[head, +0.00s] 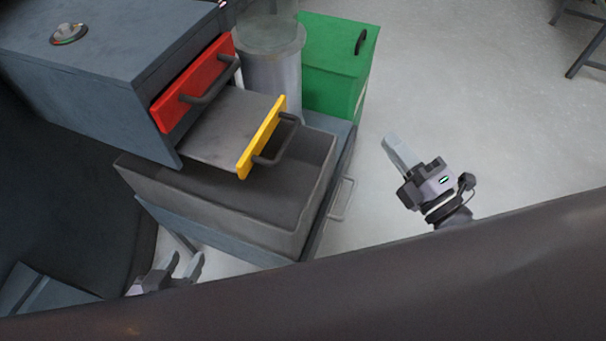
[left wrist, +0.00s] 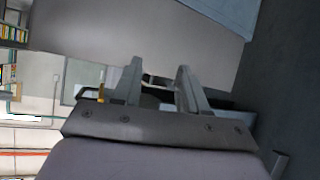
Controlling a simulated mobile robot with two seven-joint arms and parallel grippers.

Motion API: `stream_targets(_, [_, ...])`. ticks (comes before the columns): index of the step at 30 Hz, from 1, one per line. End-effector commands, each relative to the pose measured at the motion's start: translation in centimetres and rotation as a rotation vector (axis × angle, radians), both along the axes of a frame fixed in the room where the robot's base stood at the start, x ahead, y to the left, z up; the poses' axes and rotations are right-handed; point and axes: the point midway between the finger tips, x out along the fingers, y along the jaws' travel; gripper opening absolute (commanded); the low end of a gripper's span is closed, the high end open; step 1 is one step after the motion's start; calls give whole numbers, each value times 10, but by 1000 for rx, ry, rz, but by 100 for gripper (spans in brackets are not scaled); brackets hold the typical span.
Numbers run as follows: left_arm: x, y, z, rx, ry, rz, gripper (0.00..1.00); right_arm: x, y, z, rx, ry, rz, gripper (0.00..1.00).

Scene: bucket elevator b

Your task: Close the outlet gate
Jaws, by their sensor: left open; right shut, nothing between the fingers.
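A flat grey gate plate with a yellow front (head: 262,137) and dark handle sticks well out of the blue-grey housing (head: 90,60), above an open grey bin. A red front (head: 193,82) with a dark handle sits above it, close to the housing. No label shows which one is the outlet gate. My left gripper (head: 184,264) is open and empty, low at the near left of the bin, apart from both handles. Its two spread fingers show in the left wrist view (left wrist: 159,82). My right gripper (head: 391,142) is shut and empty, right of the bin.
The grey bin (head: 215,213) stands under the yellow-fronted plate on a blue-grey base. A clear cylinder on a grey drum (head: 273,75) and a green box (head: 333,65) stand behind. A dark beam crosses the foreground.

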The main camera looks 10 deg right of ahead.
Motion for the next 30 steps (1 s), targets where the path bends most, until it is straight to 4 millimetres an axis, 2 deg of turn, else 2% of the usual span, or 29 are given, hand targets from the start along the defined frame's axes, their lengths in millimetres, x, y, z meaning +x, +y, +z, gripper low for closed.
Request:
stream_targets(1, [2,-4,-21,-9,-9,-7,43,2,2,-14,-114,-90,23,0])
stream_targets(3, [4,-8,-31,-20,-19,-16,43,1,8,-16,-277,-214,54,0])
stream_targets(9, [8,-21,-58,-49,-41,-42,43,-7,24,-36,-723,-557,134,0])
stream_targets(15, [11,-30,-73,-70,-59,-63,43,-17,33,-62,-1044,-811,198,0])
stream_targets(19, [11,-33,-76,-77,-64,-70,43,-20,36,-71,-1150,-897,221,0])
stream_targets(23, [11,-33,-75,-78,-66,-73,43,-19,40,-71,-1187,-929,230,0])
stream_targets(26, [11,-33,-73,-76,-65,-72,43,-13,48,-68,-1188,-932,230,0])
stream_targets(30, [10,-32,-73,-67,-65,-70,43,1,70,-62,-1184,-933,227,0])
